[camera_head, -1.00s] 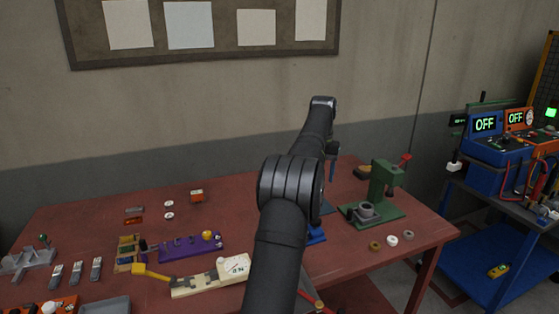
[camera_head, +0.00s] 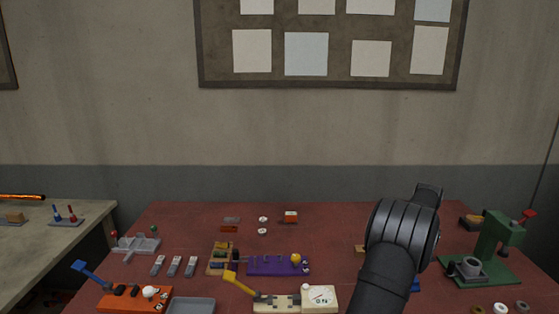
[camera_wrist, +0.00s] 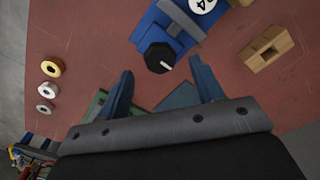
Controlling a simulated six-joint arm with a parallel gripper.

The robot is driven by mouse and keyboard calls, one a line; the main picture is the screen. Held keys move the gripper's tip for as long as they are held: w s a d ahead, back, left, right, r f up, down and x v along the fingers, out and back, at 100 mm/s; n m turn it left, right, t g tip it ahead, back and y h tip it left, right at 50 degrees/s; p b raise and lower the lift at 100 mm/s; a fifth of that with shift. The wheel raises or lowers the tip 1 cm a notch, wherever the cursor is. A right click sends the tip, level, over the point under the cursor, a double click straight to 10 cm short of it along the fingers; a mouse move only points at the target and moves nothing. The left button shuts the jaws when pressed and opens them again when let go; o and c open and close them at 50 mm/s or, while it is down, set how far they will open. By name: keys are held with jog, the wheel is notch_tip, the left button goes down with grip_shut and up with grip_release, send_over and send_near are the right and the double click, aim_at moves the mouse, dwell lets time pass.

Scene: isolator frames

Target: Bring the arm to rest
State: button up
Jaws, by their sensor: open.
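My gripper (camera_wrist: 164,88) shows in the wrist view with its two dark fingers spread apart and nothing between them. It hangs over the red table (camera_wrist: 95,25). A blue device (camera_wrist: 150,28) with a black knob (camera_wrist: 159,57) and a round white label lies just beyond the fingertips, apart from them as far as I can tell. In the head view my dark arm rises from the bottom right over the table (camera_head: 180,215) and hides its own gripper and most of the blue device.
A green press (camera_head: 497,240) stands at the table's right. A wooden block (camera_wrist: 267,46) and several rings (camera_wrist: 47,90) lie near the gripper. A purple rack (camera_head: 275,266), a gauge board (camera_head: 320,297) and an orange box (camera_head: 130,301) fill the left and middle. A second table (camera_head: 40,245) stands left.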

jog(key=shift+f, duration=1.55)
